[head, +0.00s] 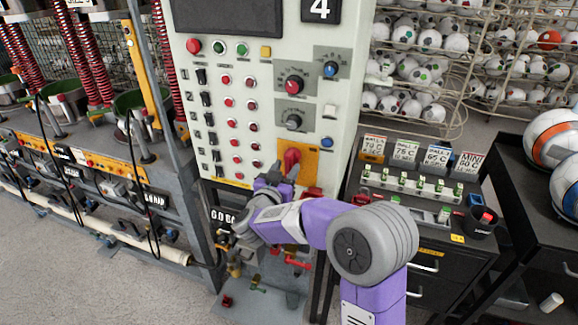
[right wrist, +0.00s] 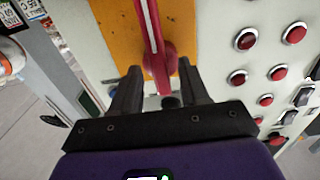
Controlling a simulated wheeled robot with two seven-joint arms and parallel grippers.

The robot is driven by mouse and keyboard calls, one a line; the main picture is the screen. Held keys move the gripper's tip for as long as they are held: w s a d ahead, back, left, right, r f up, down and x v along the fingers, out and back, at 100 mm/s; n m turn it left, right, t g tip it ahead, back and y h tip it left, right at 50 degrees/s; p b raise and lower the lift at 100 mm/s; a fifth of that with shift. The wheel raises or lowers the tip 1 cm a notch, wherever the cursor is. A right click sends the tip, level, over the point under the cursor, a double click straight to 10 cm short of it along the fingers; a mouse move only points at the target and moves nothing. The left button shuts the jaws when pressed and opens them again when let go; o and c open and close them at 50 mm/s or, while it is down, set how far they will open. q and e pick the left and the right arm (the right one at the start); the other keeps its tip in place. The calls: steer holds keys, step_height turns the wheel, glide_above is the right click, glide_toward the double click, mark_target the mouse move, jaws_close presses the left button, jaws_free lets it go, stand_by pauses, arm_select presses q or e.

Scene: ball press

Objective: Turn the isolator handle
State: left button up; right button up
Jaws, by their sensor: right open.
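The isolator handle (head: 291,158) is red and sits on a yellow-orange plate (head: 312,162) low on the grey control cabinet. In the right wrist view the red handle (right wrist: 154,42) shows as a long bar with a pale stripe and a round red hub, in front of the yellow-orange plate (right wrist: 112,22). My right gripper (head: 284,174) is just below the handle, pointing at the plate. In the right wrist view its two fingers (right wrist: 159,72) are open, one on each side of the handle's hub, with gaps visible. Contact is not visible. My left gripper is not in view.
The cabinet face (head: 215,78) carries several red buttons, black switches and knobs. A black bench (head: 425,235) with labelled cards stands close on the right. Press machinery (head: 130,150) stands on the left. Red-handled valves and pipes (head: 296,262) lie below the gripper.

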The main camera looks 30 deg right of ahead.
mark_target(287, 167)
steer(key=shift+x, duration=1.6)
steer(key=shift+c, duration=0.4)
jaws_close()
